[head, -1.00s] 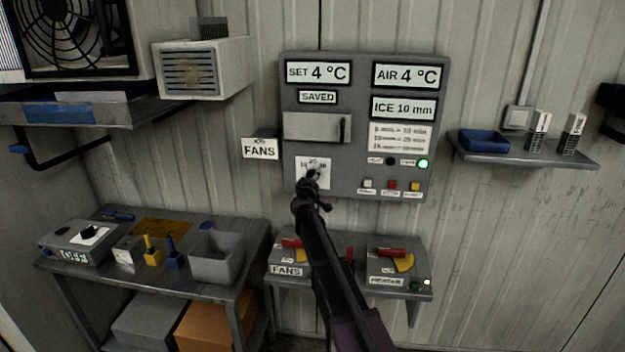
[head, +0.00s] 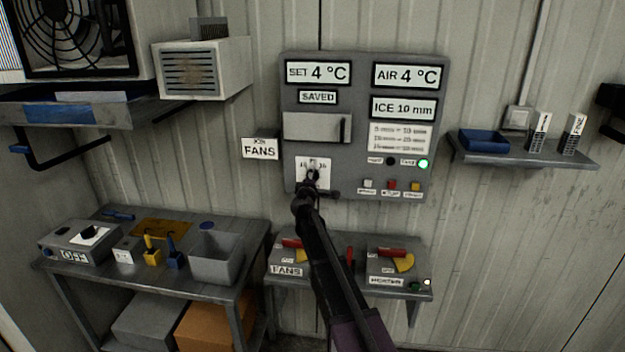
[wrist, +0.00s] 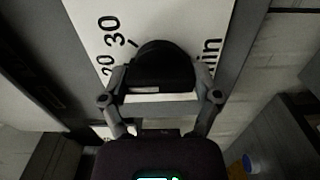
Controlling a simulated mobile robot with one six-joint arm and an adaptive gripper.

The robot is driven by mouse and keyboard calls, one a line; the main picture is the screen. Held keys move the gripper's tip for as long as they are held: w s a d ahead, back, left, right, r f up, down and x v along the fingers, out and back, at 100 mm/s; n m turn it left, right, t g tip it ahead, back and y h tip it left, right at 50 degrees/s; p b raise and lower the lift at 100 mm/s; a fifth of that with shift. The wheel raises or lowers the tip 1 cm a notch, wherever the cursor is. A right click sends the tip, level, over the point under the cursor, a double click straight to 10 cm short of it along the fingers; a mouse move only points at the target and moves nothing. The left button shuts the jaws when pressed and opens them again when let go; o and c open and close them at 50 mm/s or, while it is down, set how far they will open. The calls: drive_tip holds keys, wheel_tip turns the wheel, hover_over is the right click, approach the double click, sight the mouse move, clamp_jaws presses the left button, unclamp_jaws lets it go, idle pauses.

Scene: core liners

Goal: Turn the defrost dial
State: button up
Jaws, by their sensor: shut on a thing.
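The defrost dial is a black knob (wrist: 163,65) on a white scale plate (wrist: 185,20) in the wrist view, with "20", "30" and "in" readable around it. In the head view the scale plate (head: 325,167) sits at the lower left of the grey control panel (head: 300,120). My gripper (wrist: 160,92) has its fingers on either side of the knob and is shut on it. In the head view my gripper (head: 312,183) covers part of the dial, so its pointer setting is hard to tell there.
The panel's covered slot (head: 312,127) is above the dial, and small buttons (head: 391,185) are to its right. A bench (head: 110,225) with tools is at left.

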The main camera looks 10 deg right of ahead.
drive_tip(key=shift+w, duration=0.1)
idle(0.3)
drive_tip(key=o, duration=1)
drive_tip(key=shift+c, duration=0.2)
drive_tip(key=v, duration=1.2)
